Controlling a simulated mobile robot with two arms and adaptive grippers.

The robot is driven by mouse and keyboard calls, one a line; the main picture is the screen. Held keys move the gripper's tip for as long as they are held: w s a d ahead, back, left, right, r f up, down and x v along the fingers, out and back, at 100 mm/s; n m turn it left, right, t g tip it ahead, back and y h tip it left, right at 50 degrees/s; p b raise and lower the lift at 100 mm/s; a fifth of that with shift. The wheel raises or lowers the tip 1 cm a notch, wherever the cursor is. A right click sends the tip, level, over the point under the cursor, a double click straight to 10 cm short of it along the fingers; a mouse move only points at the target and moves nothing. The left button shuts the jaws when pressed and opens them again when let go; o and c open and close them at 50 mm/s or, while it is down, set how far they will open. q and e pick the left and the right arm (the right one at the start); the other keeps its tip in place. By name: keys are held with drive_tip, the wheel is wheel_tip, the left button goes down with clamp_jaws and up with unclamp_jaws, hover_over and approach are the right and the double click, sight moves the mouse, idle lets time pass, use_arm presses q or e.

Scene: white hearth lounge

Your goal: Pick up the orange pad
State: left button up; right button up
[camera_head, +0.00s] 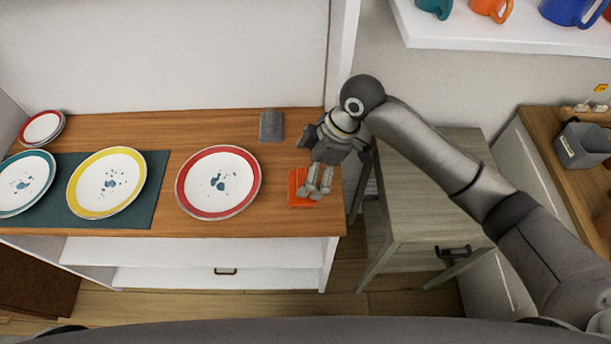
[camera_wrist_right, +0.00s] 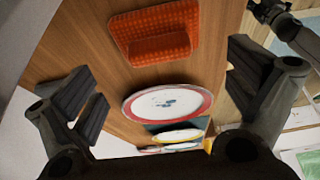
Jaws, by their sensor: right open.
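The orange pad (camera_head: 299,188) lies on the wooden top at its right front corner, beside the red-rimmed plate. My right gripper (camera_head: 318,191) is over the pad and hides part of it in the head view. In the right wrist view the orange pad (camera_wrist_right: 155,35) shows a waffle-like texture and lies ahead, between the lines of the open fingers of my right gripper (camera_wrist_right: 165,90). The fingers are spread wide and hold nothing.
The red-rimmed plate (camera_head: 218,182) is left of the pad. A yellow-rimmed plate (camera_head: 106,183) and a teal-rimmed plate (camera_head: 25,183) sit on a dark mat (camera_head: 156,172). A small grey object (camera_head: 271,126) lies behind. A pale side table (camera_head: 425,195) stands right of the wooden top.

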sight(300, 178)
drive_tip(key=p+x, duration=0.1)
drive_tip(key=x, duration=0.2)
drive_tip(key=shift+s+a+f, duration=0.1)
drive_tip(key=shift+s+f, duration=0.05)
drive_tip(key=shift+s, duration=0.05)
drive_tip(key=shift+x, duration=1)
drive_tip(key=shift+w+f, duration=0.15)
drive_tip(key=shift+f, duration=0.1)
drive_tip(key=shift+c, duration=0.9)
drive_tip(key=c, duration=0.4)
drive_tip(key=shift+c, duration=1)
drive_tip(key=shift+w+r, duration=0.1)
drive_tip(key=shift+r, duration=0.5)
use_arm(q)
drive_tip(key=shift+s+a+f+b, duration=0.2)
drive_tip(key=shift+s+f+b, duration=0.15)
drive_tip(key=shift+s+b, duration=0.25)
drive_tip(key=shift+s+a+f+b, duration=0.2)
drive_tip(key=shift+s+f+b, duration=0.1)
drive_tip(key=shift+s+b, duration=0.25)
use_arm(e)
drive_tip(key=s+a+r, duration=0.3)
drive_tip(key=s+r, duration=0.3)
drive_tip(key=s+a+r, duration=0.3)
drive_tip(key=s+r, duration=0.3)
drive_tip(key=shift+s+a, duration=0.25)
drive_tip(key=shift+s, duration=0.05)
